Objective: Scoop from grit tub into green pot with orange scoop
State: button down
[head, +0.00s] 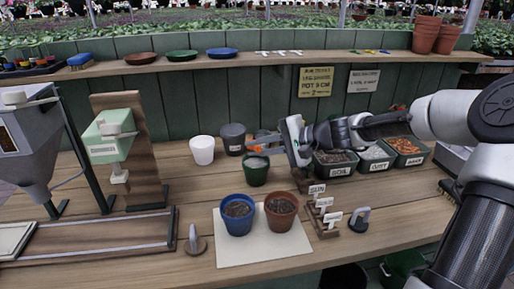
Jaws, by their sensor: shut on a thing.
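My gripper (282,141) is shut on the orange scoop (254,149) and reaches in from the right. Little of the scoop shows; its orange part is just above the green pot (256,176), near the pot's back rim. Pale grey material shows inside the green pot, which stands upright on the bench. The grit tub (378,167) is a dark green box with pale grey grit, to the right of my gripper, between the soil tub (337,170) and the bark tub (411,161). I cannot tell whether the scoop holds any grit.
A white pot (203,151) and a dark grey pot (234,138) stand left of and behind the green pot. A blue pot (238,222) and a terracotta pot (281,217) stand on a pale mat (255,252) in front. Small label signs (323,204) stand right of them.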

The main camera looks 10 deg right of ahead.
jog(key=shift+w+a+r+g+p, duration=0.15)
jog(key=shift+a+r+g+p, duration=0.2)
jog(key=shift+p, duration=0.2)
notch_tip(320, 180, up, 7)
jog(key=w+a+n+g+h+p, duration=0.1)
jog(key=g+h+p, duration=0.6)
jog(key=p, duration=0.8)
jog(key=w+a+h, duration=0.1)
jog(key=a+h, duration=0.1)
jog(key=h, duration=0.1)
jog(key=shift+w+n+g, duration=0.3)
jog(key=shift+w+g, duration=0.05)
jog(key=shift+w, duration=0.05)
jog(key=shift+s+f, duration=0.1)
jog(key=shift+f, duration=0.05)
